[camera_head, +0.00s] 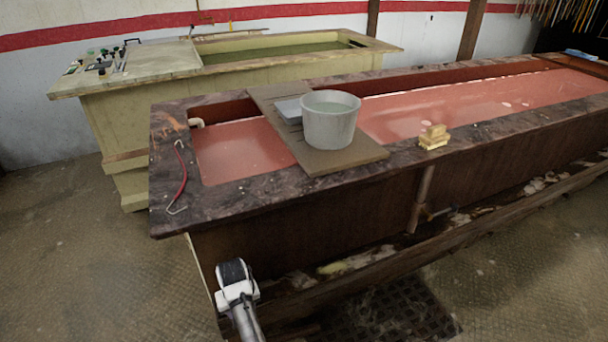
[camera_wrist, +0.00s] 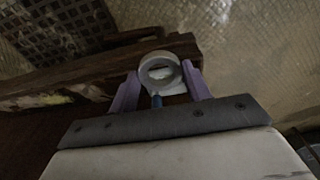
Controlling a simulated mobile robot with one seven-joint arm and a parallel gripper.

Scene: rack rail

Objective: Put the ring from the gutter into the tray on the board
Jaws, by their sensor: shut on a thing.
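My gripper (camera_wrist: 160,84) is shut on a pale grey ring (camera_wrist: 146,66), with its purple fingers on either side of it in the wrist view. The ring's hole faces the camera. Behind the ring is the wooden gutter (camera_wrist: 95,68); I cannot tell how far the ring is above it. In the head view the gutter (camera_head: 385,262) runs low along the vat's front, with my arm at its near left end; the ring and fingers are hidden there. The small grey-blue tray (camera_head: 287,108) lies on the board (camera_head: 352,162), partly behind the bucket.
A white bucket (camera_head: 330,122) of liquid stands on the board beside the tray. The board spans the red-filled vat (camera_head: 440,110). Yellow blocks (camera_head: 433,138) sit on the vat's rim at right, a red-handled wire tool (camera_head: 181,175) at left. A pipe (camera_head: 421,198) runs down the front.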

